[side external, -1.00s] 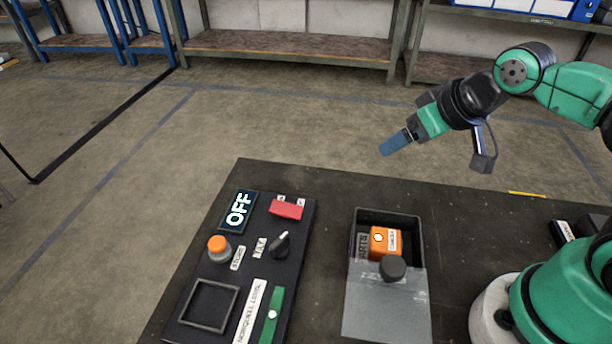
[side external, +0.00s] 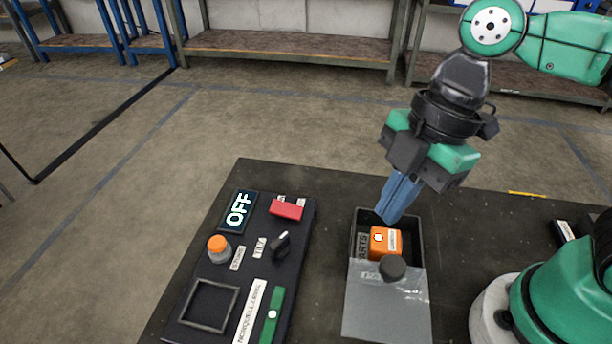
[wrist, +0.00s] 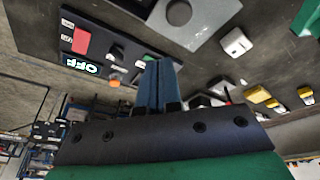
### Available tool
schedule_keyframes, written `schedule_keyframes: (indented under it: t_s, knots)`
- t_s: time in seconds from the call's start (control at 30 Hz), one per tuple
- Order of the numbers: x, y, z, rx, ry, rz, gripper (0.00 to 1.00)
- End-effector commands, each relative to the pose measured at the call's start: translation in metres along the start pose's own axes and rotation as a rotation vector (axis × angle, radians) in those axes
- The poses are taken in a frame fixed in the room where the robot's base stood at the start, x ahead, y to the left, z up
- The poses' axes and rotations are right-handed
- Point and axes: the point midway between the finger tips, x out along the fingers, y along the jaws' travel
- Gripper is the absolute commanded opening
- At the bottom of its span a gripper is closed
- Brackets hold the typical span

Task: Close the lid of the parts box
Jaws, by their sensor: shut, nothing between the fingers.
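The parts box (side external: 422,236) is a dark open-topped box on the black table. Its grey lid (side external: 386,312) with a dark round knob (side external: 392,268) covers the near part, and the far part is open. An orange block with a white label (side external: 379,243) sits inside the open part. My gripper (side external: 388,216) has its blue fingers together, pointing down at the far edge of the box, with nothing between them. Whether the fingertips touch the box cannot be told. In the wrist view the blue fingers (wrist: 158,68) are side by side, and the lid's knob (wrist: 179,13) shows above them.
Left of the box lies a control panel with an OFF display (side external: 239,211), a red switch (side external: 287,209), an orange button (side external: 217,243), a black knob (side external: 281,244) and a green slider (side external: 273,314). Bare table lies between panel and box.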

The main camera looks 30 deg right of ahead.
Motion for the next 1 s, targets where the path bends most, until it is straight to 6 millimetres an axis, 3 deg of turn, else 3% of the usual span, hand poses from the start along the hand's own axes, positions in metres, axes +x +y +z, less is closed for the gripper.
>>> schedule_keyframes:
  t_s: [0.1,0.27,0.47,1.0]
  knots:
    - [-0.005,-0.025,-0.019,-0.325,0.027,-0.134,0.0]
    - [-0.009,-0.041,-0.028,-0.536,0.058,-0.217,0.0]
    - [0.006,-0.045,-0.029,-0.561,0.061,-0.225,0.0]
    - [0.079,-0.061,-0.029,-0.557,0.061,-0.221,0.0]
